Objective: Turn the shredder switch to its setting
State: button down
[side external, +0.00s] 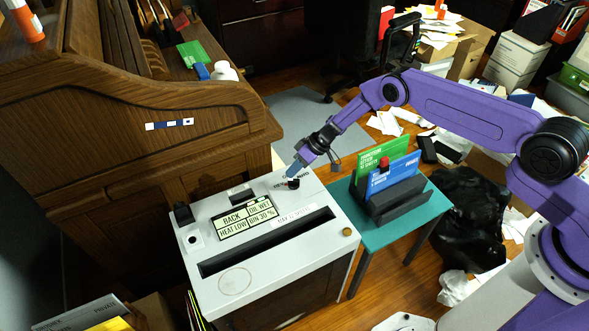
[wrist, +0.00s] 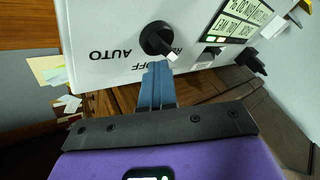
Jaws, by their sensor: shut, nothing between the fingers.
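The shredder switch is a black round knob (side external: 293,183) on the white top of the shredder (side external: 325,262), near its far corner. In the wrist view the knob (wrist: 156,38) has a white pointer tip angled to the lower right, toward a partly hidden label starting "RE". The "AUTO" label is to its left and "OFF" is just below it. My gripper (side external: 290,173) is shut, with its blue fingers (wrist: 157,84) together and empty. The fingertips are right beside the knob on its OFF side; I cannot tell whether they touch it.
A label display (side external: 247,221) and a long dark slot (side external: 266,241) are on the shredder top. A black knob-like part (side external: 183,212) stands at its left corner. A teal table (side external: 399,222) with a file holder (side external: 396,204) stands close on the right, and a wooden desk (side external: 130,120) on the left.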

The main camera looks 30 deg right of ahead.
jog(key=shift+s+a, duration=0.1)
jog(key=shift+a, duration=0.4)
